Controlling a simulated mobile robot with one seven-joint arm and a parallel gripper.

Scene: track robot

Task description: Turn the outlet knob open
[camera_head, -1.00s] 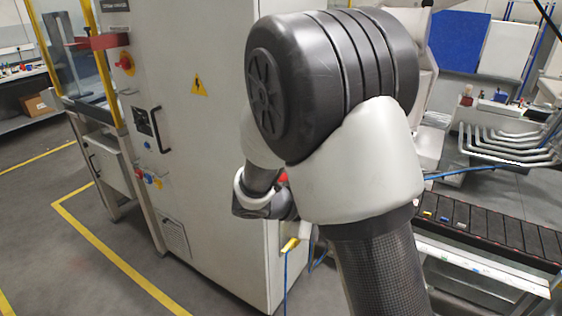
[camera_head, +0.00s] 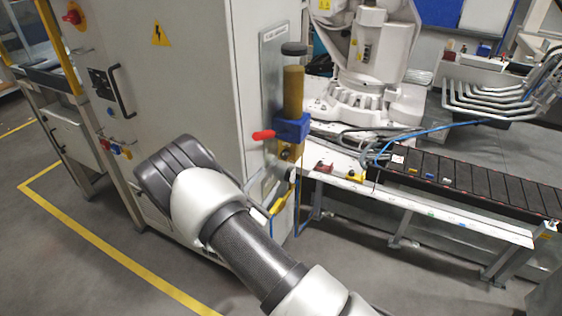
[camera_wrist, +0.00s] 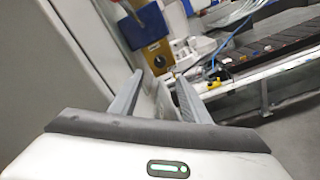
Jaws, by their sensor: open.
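On the cabinet's right side, a panel carries a brass-coloured column (camera_head: 293,90) with a dark cap. A blue block (camera_head: 291,128) with a red handle (camera_head: 263,135) sits around its lower part. A yellow lever-like part (camera_head: 282,200) is lower down. In the wrist view the blue block (camera_wrist: 145,28) is above a brass block (camera_wrist: 153,49), which has a small dark round spot, perhaps a knob (camera_wrist: 159,62). I cannot tell which part is the outlet knob. My gripper (camera_wrist: 160,76) is open, its fingers pointing toward the brass block, apart from it. In the head view my arm hides it.
The grey cabinet (camera_head: 185,80) stands close on the left. A dark conveyor (camera_head: 460,180) and a white robot base (camera_head: 365,100) are to the right. Blue hoses (camera_head: 400,140) cross the white frame. Open floor lies in front.

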